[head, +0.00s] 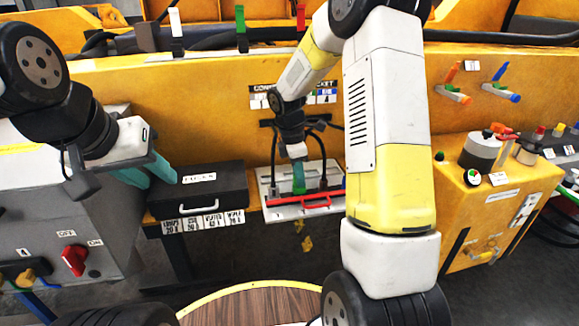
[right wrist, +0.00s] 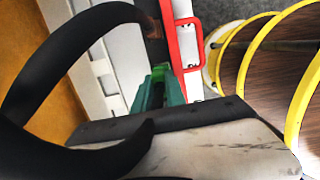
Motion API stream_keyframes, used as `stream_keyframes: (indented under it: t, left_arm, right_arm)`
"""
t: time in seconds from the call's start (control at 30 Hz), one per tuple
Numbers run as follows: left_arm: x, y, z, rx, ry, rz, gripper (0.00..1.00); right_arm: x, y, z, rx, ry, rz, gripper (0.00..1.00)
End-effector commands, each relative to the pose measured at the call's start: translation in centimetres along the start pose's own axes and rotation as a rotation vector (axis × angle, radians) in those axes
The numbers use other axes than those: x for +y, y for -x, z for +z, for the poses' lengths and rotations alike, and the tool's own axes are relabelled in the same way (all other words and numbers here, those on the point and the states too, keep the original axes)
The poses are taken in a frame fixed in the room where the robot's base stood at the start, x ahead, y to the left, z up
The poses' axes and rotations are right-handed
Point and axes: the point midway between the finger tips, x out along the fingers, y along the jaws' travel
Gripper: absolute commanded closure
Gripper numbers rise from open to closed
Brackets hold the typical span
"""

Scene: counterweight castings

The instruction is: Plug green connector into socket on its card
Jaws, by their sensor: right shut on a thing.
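My right gripper (head: 298,163) reaches down over a white panel with a red handle (head: 316,202) at the back centre. It is shut on the green connector (head: 299,186), which sits low between the fingertips at the panel. In the right wrist view the green connector (right wrist: 160,72) shows as a bright green bit at the tips of the teal fingers (right wrist: 160,93). The socket under it is hidden, so I cannot tell whether it is seated. A card with coloured patches (head: 322,97) is on the yellow wall behind. My left gripper (head: 155,178) appears open and empty at left.
Black cables (head: 327,150) arch beside the right gripper. A black drawer box (head: 200,190) stands left of the panel. A grey cabinet with a red knob (head: 74,260) is at left. A yellow cabinet (head: 480,220) stands at right. A round wooden table (head: 250,305) is in front.

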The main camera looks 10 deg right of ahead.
Motion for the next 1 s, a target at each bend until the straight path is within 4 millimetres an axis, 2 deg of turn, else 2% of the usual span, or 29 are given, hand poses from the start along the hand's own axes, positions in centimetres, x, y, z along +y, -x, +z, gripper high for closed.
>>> stream_keyframes:
  t: [1.0]
  left_arm:
    - [0.0, 0.0, 0.0, 0.0, 0.0, 0.0, 0.64]
  right_arm:
    - [0.0, -2.3, -0.3, -0.001, 0.0, 0.0, 1.0]
